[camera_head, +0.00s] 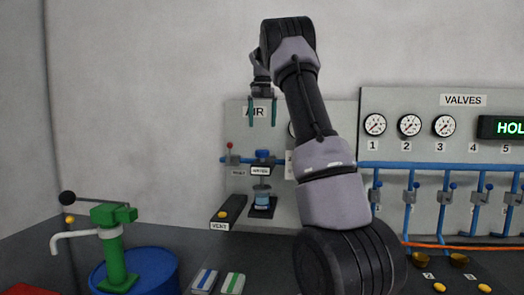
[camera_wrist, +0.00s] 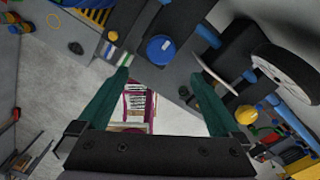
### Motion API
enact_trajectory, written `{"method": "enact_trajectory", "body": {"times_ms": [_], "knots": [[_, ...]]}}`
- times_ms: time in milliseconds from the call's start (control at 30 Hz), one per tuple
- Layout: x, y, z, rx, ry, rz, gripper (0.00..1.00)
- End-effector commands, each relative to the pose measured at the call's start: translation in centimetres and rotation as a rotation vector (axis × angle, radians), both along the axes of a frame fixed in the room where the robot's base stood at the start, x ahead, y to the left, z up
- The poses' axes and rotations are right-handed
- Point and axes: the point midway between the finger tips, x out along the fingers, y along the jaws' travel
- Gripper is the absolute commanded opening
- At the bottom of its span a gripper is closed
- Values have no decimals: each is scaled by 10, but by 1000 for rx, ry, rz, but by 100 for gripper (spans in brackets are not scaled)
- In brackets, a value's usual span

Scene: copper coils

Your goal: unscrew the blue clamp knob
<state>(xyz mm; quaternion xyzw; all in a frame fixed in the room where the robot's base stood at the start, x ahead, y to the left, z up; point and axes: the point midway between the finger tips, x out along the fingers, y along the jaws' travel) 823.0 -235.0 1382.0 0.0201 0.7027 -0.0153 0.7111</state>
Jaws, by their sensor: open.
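The blue knob (camera_head: 262,154) sits at the top of the small filter unit on the AIR panel, just above a white label reading WATER. In the wrist view a round blue top (camera_wrist: 160,49), which seems to be this knob, lies just past and between my fingertips. A clear bowl with blue content (camera_head: 262,198) hangs below it. My gripper (camera_head: 262,113) points down above the knob, with its two teal fingers apart and empty. It also shows in the wrist view (camera_wrist: 160,76). A gap remains between fingertips and knob in the head view.
The AIR panel (camera_head: 238,125) stands close behind. A red-tipped lever (camera_head: 229,147) is left of the knob, a VENT box (camera_head: 228,210) below left. A gauge (camera_wrist: 288,72) is near my right finger in the wrist view. A green pump (camera_head: 115,250) stands on a blue drum (camera_head: 155,265).

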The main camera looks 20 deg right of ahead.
Motion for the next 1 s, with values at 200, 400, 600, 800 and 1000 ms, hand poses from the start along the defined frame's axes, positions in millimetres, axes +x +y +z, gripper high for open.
{"method": "enact_trajectory", "body": {"times_ms": [200, 400, 600, 800, 1000], "knots": [[7, -3, -14, -5, 16, -79, 100], [7, -3, -48, -4, 18, -75, 100], [6, -3, -85, -4, 16, -75, 100], [7, -3, -107, -5, 14, -74, 100], [7, -3, -113, -6, 12, -73, 100]]}}
